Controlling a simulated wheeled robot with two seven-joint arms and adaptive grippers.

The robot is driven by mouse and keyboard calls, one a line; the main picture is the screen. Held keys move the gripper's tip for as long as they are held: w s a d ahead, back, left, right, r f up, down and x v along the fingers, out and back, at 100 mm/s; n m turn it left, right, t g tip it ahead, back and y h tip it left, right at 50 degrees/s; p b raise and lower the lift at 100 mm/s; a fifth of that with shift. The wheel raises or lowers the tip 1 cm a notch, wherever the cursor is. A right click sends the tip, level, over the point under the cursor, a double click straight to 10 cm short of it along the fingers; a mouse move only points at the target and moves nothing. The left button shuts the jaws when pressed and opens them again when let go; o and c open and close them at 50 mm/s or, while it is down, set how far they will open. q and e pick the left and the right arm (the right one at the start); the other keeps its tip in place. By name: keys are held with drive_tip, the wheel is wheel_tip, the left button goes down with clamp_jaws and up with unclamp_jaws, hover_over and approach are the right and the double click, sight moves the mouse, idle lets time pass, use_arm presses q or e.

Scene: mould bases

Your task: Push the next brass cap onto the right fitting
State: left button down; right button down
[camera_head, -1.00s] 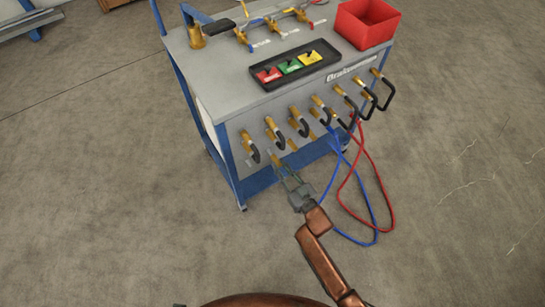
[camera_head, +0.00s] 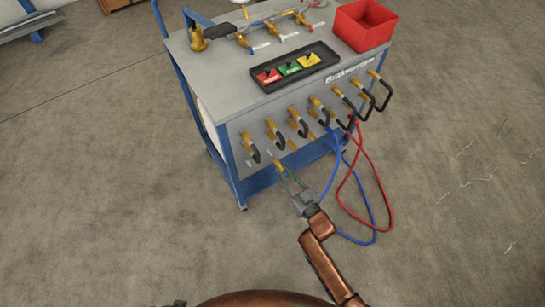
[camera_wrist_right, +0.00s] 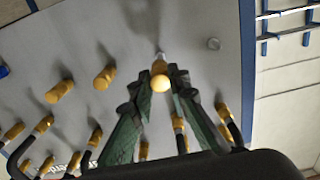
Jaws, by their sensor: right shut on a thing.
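My right gripper (camera_head: 285,174) is shut on a brass cap (camera_head: 280,168) in front of the trolley's front panel. In the right wrist view the brass cap (camera_wrist_right: 159,82) sits between the two green-grey fingertips. Directly behind it is a silver fitting (camera_wrist_right: 161,57) on the panel; I cannot tell whether cap and fitting touch. Another bare silver fitting (camera_wrist_right: 213,44) stands to the right in that view. Two brass caps (camera_wrist_right: 105,77) (camera_wrist_right: 60,91) sit on the panel to the left.
A row of brass valves with black handles (camera_head: 300,127) lines the panel just above the fittings. Blue (camera_head: 372,205) and red (camera_head: 390,190) hoses hang to the right. A black tray (camera_head: 260,88) and red bin (camera_head: 366,27) stand on top. The floor in front is clear.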

drive_tip(key=shift+r+p+v, duration=0.2)
drive_tip(key=shift+p+v, duration=0.5)
drive_tip(key=shift+v, duration=0.4)
drive_tip(key=shift+p+v, duration=0.75)
drive_tip(key=shift+v, duration=0.85)
drive_tip(key=shift+s+d+f, duration=0.15)
drive_tip(key=shift+s, duration=0.1)
